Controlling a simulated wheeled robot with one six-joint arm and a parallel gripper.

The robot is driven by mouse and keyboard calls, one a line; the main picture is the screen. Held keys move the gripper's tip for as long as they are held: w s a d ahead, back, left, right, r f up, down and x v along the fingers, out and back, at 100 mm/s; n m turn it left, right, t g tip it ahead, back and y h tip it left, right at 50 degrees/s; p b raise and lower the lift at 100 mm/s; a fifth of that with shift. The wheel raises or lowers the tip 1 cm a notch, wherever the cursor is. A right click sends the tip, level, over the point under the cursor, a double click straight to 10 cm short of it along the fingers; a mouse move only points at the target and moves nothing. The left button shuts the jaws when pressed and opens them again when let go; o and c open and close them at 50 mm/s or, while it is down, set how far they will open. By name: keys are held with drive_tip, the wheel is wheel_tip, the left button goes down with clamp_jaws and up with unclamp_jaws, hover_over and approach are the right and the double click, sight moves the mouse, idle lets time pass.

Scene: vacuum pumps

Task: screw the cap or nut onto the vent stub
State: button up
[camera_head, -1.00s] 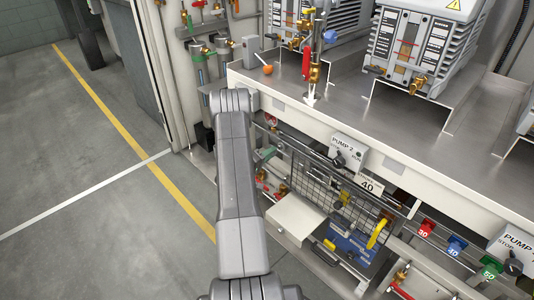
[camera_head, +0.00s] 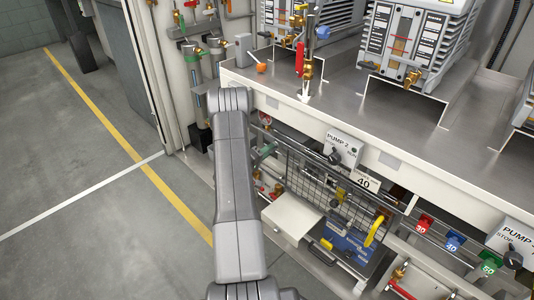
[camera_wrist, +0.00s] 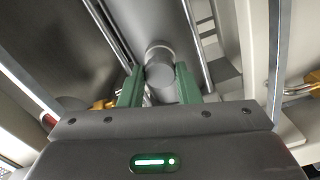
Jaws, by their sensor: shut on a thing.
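In the wrist view, my gripper (camera_wrist: 160,88) has two green fingers closed on a small grey round cap (camera_wrist: 160,74) from its two sides. The cap's flat end faces the camera. Just beyond it, in line with it, is a grey cylindrical end (camera_wrist: 158,48), which looks like the vent stub. The two overlap in this view, so I cannot tell whether they touch or whether any thread is engaged. In the head view, my arm hides most of the gripper beside the bench's front, and the cap and stub cannot be made out.
Metal rails (camera_wrist: 195,45) run close on both sides of the stub. Brass fittings (camera_wrist: 103,104) lie to the left and right. In the head view, the bench top (camera_head: 340,100) carries pumps (camera_head: 408,50), and a wire basket (camera_head: 310,185) hangs below.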

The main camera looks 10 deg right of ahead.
drive_tip(key=shift+w+d+b, duration=0.4)
drive_tip(key=shift+d+b, duration=0.1)
drive_tip(key=shift+b, duration=0.2)
idle(0.6)
drive_tip(key=m+b, duration=0.3)
drive_tip(key=m, duration=1)
drive_tip(key=shift+m+b, duration=0.35)
drive_tip(key=shift+m, duration=0.05)
idle(0.4)
drive_tip(key=o, duration=1.1)
drive_tip(key=shift+o, duration=0.2)
